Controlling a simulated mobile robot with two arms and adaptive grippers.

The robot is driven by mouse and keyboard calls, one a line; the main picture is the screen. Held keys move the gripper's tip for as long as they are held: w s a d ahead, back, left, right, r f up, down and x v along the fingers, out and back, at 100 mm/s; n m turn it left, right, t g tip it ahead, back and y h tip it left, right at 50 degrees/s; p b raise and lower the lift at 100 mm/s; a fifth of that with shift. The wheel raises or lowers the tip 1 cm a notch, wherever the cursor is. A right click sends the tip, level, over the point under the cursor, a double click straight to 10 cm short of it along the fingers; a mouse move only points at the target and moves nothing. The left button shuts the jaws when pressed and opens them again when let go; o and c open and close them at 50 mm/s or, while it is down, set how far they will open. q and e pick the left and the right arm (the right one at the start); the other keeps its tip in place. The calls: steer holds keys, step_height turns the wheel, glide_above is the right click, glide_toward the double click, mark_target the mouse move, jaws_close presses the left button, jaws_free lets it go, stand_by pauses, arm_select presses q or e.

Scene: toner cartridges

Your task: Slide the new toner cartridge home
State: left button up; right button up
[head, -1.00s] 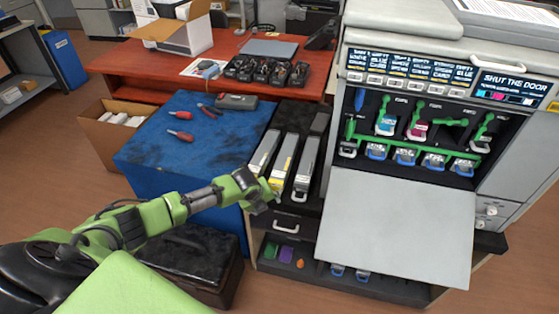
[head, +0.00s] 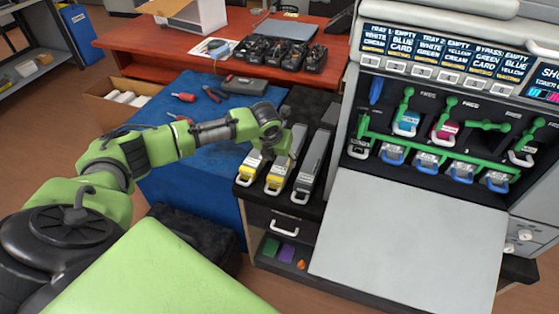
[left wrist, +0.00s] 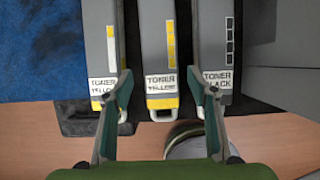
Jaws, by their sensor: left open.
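Three long grey toner cartridges lie side by side on the black stand top. In the left wrist view the left one (left wrist: 101,50) and the middle one (left wrist: 155,45) are labelled yellow, and the right one (left wrist: 214,45) is labelled black. My left gripper (left wrist: 160,75) is open, its fingers on either side of the middle cartridge's front end; contact cannot be told. In the head view my left gripper (head: 284,150) hides part of the cartridges. The printer (head: 440,90) is open, with a blue-labelled cartridge (head: 407,123), a magenta-labelled one (head: 444,130) and green levers (head: 489,126) in its bay. My right gripper is not shown.
The printer's lowered door (head: 410,235) juts out right of the stand. A blue-covered table (head: 190,195) with tools stands left, and a red desk (head: 160,60) behind. A drawer (head: 283,222) with a white handle is below the cartridges.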

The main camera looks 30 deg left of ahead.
mark_target(282, 164)
arm_select(q)
steer(key=b+x, duration=0.2)
steer(key=x, duration=0.1)
steer(key=shift+w+f, duration=0.1)
steer(key=shift+f, duration=0.05)
steer(key=shift+b+x, duration=0.85)
steer(key=shift+x, duration=0.35)
steer(key=shift+w+f, duration=0.2)
steer(key=shift+f, duration=0.1)
steer(key=shift+w+f, duration=0.15)
steer(key=shift+f, duration=0.05)
jaws_close()
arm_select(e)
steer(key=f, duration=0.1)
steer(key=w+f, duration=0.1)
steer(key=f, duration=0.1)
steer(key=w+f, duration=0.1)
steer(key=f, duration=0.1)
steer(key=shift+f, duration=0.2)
